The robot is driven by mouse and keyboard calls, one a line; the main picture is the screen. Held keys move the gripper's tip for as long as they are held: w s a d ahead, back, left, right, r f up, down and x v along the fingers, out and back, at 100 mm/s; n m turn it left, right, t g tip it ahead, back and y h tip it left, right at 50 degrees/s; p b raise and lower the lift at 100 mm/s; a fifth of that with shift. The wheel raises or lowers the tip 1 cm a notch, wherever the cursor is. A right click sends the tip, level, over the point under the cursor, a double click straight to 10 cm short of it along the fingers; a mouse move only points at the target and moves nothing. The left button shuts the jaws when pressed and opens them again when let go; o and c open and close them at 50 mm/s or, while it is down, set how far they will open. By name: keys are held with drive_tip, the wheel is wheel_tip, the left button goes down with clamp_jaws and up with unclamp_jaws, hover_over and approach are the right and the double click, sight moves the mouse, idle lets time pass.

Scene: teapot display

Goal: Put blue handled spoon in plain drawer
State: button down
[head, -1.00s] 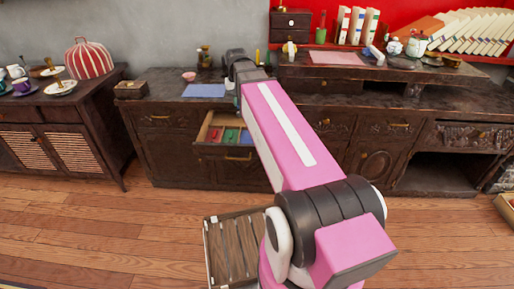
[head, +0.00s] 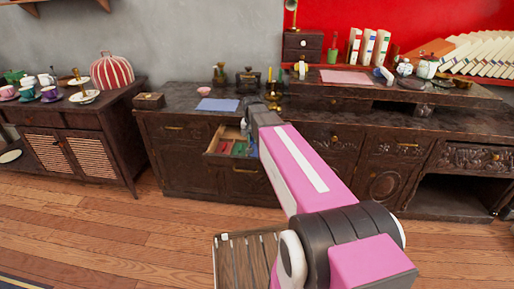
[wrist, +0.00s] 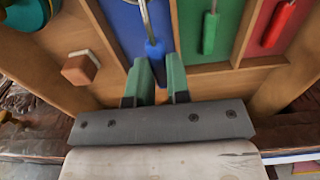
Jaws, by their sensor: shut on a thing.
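The blue handled spoon (wrist: 153,50) shows in the wrist view, with its blue handle toward me and its metal stem running up out of the picture. My gripper (wrist: 155,84) has its green fingers shut on the end of that handle. Spoon and fingers are over the blue-lined compartment (wrist: 124,22) of an open drawer; I cannot tell whether the spoon touches its floor. The open drawer (head: 232,161) shows in the head view left of my arm, which largely hides my gripper there. I cannot tell which drawer is the plain one.
A green-handled utensil (wrist: 210,33) and a red-handled one (wrist: 279,22) lie in neighbouring compartments. A small wooden block (wrist: 80,69) is in the bare wood part at left. Closed drawers flank the open one. A slatted wooden crate (head: 240,262) stands on the floor.

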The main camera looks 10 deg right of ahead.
sight(257, 151)
drive_tip(key=shift+w+d+f, duration=0.1)
drive_tip(key=shift+d+f, duration=0.3)
drive_tip(key=shift+d, duration=0.2)
drive_tip(key=shift+w+d+f, duration=0.1)
drive_tip(key=shift+d+f, duration=0.25)
drive_tip(key=shift+d, duration=0.25)
drive_tip(key=shift+f, duration=2)
drive_tip(key=shift+f, duration=0.1)
drive_tip(key=c, duration=1.1)
unclamp_jaws()
wheel_tip(257, 151, up, 12)
drive_tip(key=shift+s, duration=0.1)
